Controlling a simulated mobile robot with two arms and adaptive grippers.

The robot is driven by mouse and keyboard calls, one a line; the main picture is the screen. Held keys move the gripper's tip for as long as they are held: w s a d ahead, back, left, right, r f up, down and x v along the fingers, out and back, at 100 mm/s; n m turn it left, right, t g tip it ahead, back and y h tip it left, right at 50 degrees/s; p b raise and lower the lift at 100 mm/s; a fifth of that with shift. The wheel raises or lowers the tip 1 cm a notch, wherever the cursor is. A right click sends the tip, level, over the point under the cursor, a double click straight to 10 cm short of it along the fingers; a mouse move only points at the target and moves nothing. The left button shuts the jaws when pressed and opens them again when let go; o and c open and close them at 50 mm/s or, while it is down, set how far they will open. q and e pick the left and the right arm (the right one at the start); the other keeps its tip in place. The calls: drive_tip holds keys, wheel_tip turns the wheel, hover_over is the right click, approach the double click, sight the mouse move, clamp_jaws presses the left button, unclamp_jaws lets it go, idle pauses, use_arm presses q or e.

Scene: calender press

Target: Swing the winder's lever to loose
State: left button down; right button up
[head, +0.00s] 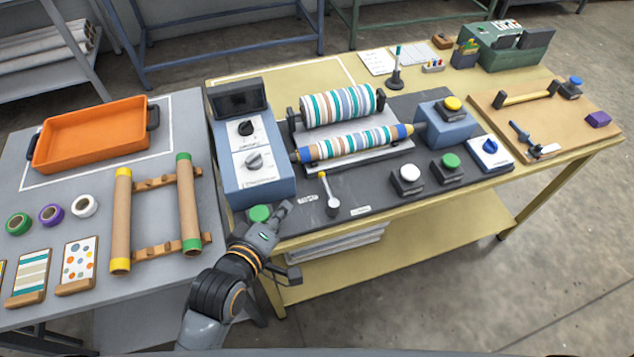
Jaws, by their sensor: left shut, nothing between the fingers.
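The winder's lever (327,189) is a short light-grey arm with a yellow tip, on a round pivot at the front of the dark plate. It points away from me, leaning slightly left. Small white labels lie on both sides, a left label (308,198) and a right label (361,210); their text is too small to read. The winder (347,145) behind it carries two striped rolls. My left gripper (287,206) is shut and empty, left of the lever and apart from it, close to the table's front edge. My right gripper is not in view.
A green button (259,213) sits just left of my left gripper. A blue control box (250,158) with two knobs stands behind it. White (407,178) and green (446,165) push buttons stand right of the lever. The plate between gripper and lever looks clear.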

use_arm(q)
drive_tip(key=p, duration=0.1)
approach(322, 180)
drive_tip(key=a, duration=0.1)
drive_tip(key=a+r, duration=0.1)
drive_tip(key=shift+w+a+r, duration=0.3)
drive_tip(key=shift+w+a, duration=0.05)
drive_tip(key=x, duration=0.3)
drive_tip(key=shift+w+f, duration=0.1)
drive_tip(key=d+f, duration=0.1)
drive_tip(key=w+d+f+p, duration=0.1)
drive_tip(key=shift+w+d, duration=0.15)
drive_tip(key=shift+d, duration=0.15)
drive_tip(key=shift+d+f, duration=0.15)
drive_tip(key=shift+d, duration=0.15)
drive_tip(key=shift+w+d+f, duration=0.1)
drive_tip(key=shift+d+f, duration=0.05)
drive_tip(key=shift+d, duration=0.05)
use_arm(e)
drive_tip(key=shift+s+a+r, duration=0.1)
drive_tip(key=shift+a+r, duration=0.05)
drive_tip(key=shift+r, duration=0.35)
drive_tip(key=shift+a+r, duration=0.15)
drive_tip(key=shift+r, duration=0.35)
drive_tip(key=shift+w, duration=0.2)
